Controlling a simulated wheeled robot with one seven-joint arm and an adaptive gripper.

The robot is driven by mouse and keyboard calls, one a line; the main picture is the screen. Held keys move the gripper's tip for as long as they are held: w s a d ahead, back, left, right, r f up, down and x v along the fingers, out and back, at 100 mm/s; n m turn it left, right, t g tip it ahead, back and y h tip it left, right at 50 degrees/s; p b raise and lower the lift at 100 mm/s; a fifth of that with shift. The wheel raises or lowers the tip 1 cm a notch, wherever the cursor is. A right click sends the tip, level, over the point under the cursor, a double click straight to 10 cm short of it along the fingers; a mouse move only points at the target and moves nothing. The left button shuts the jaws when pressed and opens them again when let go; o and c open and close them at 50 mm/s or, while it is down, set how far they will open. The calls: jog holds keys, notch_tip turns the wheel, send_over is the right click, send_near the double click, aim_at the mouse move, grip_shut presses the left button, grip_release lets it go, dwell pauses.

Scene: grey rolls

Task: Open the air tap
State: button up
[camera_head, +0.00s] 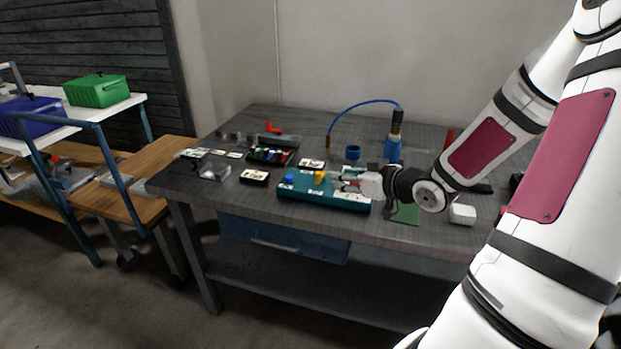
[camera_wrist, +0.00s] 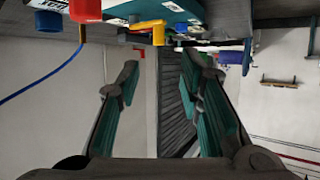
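No part is plainly marked as the air tap. A teal panel box (camera_head: 330,197) lies on the grey table, with a yellow knob (camera_head: 320,177) and a blue knob (camera_head: 289,178) on top. My gripper (camera_head: 343,181) is over the right part of this box, just right of the yellow knob. In the wrist view its two fingers (camera_wrist: 160,72) are apart with nothing between them. The yellow knob (camera_wrist: 158,35) shows above the fingertips there. A red bent handle (camera_head: 272,127) stands at the table's back left; it is too small to tell its position.
A blue hose (camera_head: 360,103) arches from a brass fitting (camera_head: 328,142) to a blue-and-black cylinder (camera_head: 394,145). A blue cup (camera_head: 352,152) stands between them.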

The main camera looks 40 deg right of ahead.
aim_at(320, 174)
jog(key=b+x, duration=0.4)
jog(key=x, duration=0.7)
jog(key=shift+w+f, duration=0.1)
jog(key=shift+f, duration=0.05)
grip_shut()
